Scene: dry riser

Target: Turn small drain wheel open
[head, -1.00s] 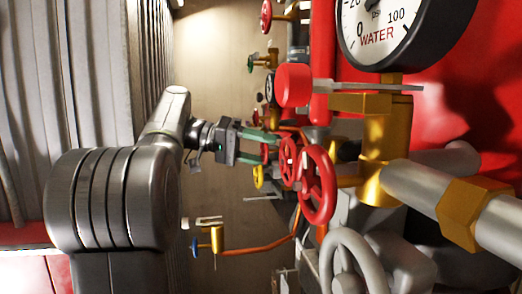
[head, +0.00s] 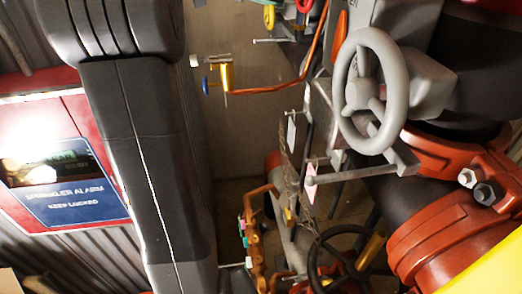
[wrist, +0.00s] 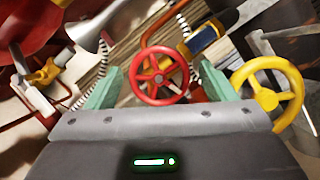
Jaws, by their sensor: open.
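In the wrist view my gripper (wrist: 163,74) is open, with its two green fingers wide apart. A small red spoked wheel (wrist: 160,77) shows between the fingers, and I see no finger closed on it. A yellow wheel (wrist: 270,88) is just right of the right finger. In the head view a yellow wheel (head: 269,16) and part of a red wheel (head: 304,5) show at the top edge. A small blue wheel (head: 206,86) sits on a brass valve. I cannot tell which wheel is the small drain wheel. My gripper is outside the head view.
A large grey handwheel (head: 365,92) and a dark handwheel (head: 347,262) stand at the right and bottom. A copper pipe (head: 270,88) runs from the brass valve. Red pipe couplings (head: 440,225) fill the lower right. A red alarm cabinet (head: 62,172) is at left.

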